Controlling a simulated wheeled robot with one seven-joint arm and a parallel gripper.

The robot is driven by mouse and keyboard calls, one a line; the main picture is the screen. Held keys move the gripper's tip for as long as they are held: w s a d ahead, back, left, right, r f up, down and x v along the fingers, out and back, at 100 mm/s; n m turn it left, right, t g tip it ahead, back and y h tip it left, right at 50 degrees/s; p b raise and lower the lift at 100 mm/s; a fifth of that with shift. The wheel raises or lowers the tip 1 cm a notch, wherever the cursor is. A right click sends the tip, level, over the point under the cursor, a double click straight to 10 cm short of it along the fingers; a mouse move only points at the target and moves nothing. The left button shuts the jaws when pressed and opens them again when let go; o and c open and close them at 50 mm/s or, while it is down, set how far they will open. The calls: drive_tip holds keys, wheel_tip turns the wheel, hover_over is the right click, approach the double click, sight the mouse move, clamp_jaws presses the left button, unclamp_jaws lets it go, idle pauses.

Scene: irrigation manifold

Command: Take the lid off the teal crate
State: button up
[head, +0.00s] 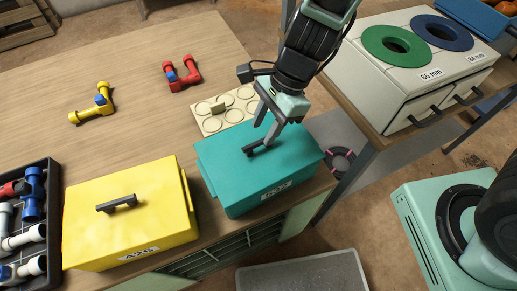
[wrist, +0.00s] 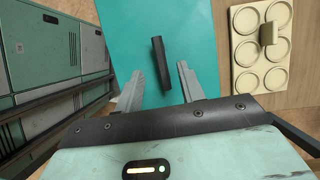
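The teal crate (head: 250,185) stands on the wooden table near its front right edge. Its teal lid (head: 295,160) is on it, with a dark bar handle (head: 262,146) on top. My gripper (head: 260,135) is over the lid, close to the handle. In the wrist view my gripper (wrist: 160,75) is open, with its two grey fingers apart. The dark handle (wrist: 159,62) shows between and just beyond the fingers, and I see no finger touching it. The lid (wrist: 200,35) fills the middle of that view.
A yellow crate (head: 150,230) with a handle stands left of the teal one. A cream tray with round recesses (head: 212,122) lies just behind it. Red (head: 182,75) and yellow pipe pieces (head: 92,105) lie farther back. A bin of fittings (head: 12,250) is at far left.

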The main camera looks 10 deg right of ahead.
sight(259, 141)
drive_tip(key=x, duration=0.4)
drive_tip(key=shift+w+d+f+b, duration=0.15)
drive_tip(key=shift+d+f+b, duration=0.1)
drive_tip(key=shift+b, duration=0.15)
clamp_jaws()
